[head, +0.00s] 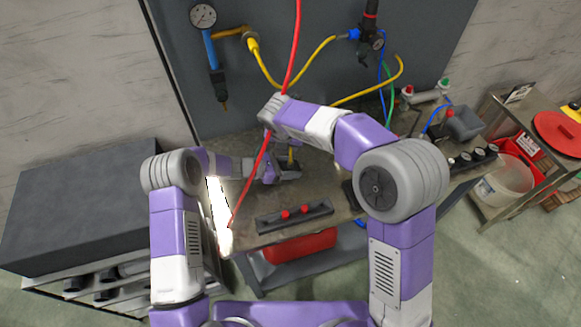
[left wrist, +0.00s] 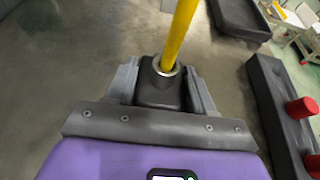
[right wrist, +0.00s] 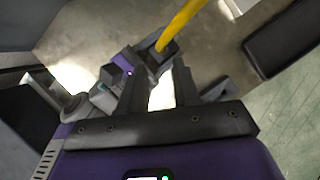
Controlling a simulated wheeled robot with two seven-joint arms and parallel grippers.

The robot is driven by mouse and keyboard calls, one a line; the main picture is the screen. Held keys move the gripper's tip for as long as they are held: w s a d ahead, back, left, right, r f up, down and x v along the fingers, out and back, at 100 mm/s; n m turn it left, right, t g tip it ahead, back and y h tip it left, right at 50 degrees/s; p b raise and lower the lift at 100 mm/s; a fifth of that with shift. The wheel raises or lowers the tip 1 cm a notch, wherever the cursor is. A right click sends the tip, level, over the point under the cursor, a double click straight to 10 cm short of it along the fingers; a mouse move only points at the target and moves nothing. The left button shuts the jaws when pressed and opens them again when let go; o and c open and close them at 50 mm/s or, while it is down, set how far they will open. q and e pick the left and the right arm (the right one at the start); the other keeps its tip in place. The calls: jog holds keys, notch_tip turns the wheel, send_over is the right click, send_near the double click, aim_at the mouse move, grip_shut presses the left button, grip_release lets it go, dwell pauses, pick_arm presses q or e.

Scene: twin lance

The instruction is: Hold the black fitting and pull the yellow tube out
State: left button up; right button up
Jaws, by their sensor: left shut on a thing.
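The black fitting (left wrist: 158,92) sits between the fingers of my left gripper (left wrist: 161,80), which is shut on it. The yellow tube (left wrist: 180,32) stands up out of the fitting's ringed opening. In the head view, my left gripper (head: 282,170) is low over the bench, with a short piece of the yellow tube (head: 291,156) above it. In the right wrist view, the fitting (right wrist: 166,51) and tube (right wrist: 184,20) are just beyond my right gripper (right wrist: 157,75). Its fingers are apart and empty. My right arm partly hides the tube in the head view.
A black rack with red knobs (head: 294,216) lies at the front of the bench (head: 335,195). A red hose (head: 292,60) hangs across the workspace. Yellow hoses, a gauge (head: 203,16) and a regulator (head: 369,35) are on the back panel (head: 300,90).

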send_over(291, 164)
jog(key=f, duration=0.5)
jog(key=w+f, duration=0.1)
jog(key=f, duration=0.2)
jog(key=shift+a+f, duration=0.1)
grip_shut()
